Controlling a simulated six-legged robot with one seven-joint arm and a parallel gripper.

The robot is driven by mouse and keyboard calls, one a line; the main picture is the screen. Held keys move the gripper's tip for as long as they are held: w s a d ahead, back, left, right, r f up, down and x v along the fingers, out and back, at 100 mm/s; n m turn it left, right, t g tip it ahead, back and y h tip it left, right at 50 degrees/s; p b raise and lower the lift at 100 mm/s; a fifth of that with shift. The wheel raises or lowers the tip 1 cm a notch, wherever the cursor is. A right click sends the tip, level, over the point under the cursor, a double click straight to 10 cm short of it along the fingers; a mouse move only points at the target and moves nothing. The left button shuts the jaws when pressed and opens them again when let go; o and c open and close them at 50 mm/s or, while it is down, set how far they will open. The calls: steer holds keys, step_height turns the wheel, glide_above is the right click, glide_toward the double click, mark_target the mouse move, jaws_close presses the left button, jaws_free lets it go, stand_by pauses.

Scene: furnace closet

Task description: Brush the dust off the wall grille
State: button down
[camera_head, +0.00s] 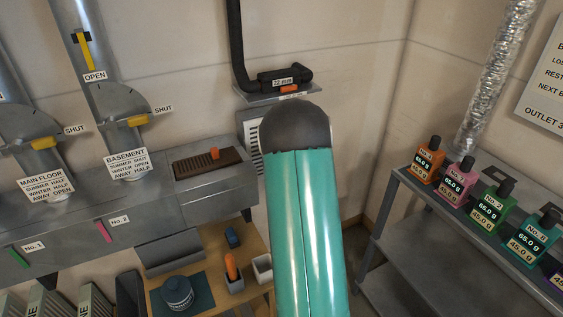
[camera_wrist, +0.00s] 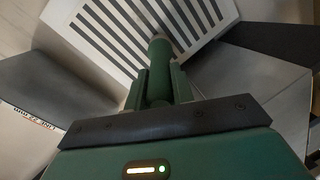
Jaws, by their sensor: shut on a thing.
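The wall grille (camera_wrist: 125,35) is a white panel with dark slots and fills the top of the wrist view. In the head view, only the left edge of the grille (camera_head: 254,134) shows behind my teal arm. My gripper (camera_wrist: 159,84) is shut on a green round-handled tool (camera_wrist: 159,60), probably the brush, in front of the grille. The tool's far end points at the slots. Its bristles are not visible, and I cannot tell whether it touches the grille. I cannot make out dust on the slots. In the head view my gripper is hidden behind my arm.
A grey metal duct (camera_head: 205,200) runs along the wall at left, with a brown brush-like block (camera_head: 207,163) on top. A wooden table (camera_head: 210,240) holds a jar (camera_head: 177,293) and small cups. A shelf (camera_head: 440,215) with several coloured bottles stands at right. A black pipe (camera_head: 236,45) hangs above.

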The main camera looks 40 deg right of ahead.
steer(key=a, duration=0.1)
steer(key=w+a, duration=0.1)
steer(key=a, duration=0.1)
steer(key=shift+a, duration=0.15)
stand_by(0.7)
steer(key=shift+s+d, duration=0.25)
steer(key=shift+d, duration=0.45)
steer(key=shift+s+d, duration=0.2)
steer(key=shift+d, duration=0.5)
steer(key=shift+s+d, duration=0.25)
steer(key=shift+d, duration=0.45)
steer(key=shift+w, duration=0.1)
steer(key=shift+w+a, duration=0.2)
steer(key=shift+a, duration=0.5)
steer(key=shift+w+a, duration=0.2)
steer(key=shift+a, duration=0.5)
steer(key=shift+w+a, duration=0.2)
steer(key=shift+a, duration=0.5)
steer(key=shift+d, duration=0.1)
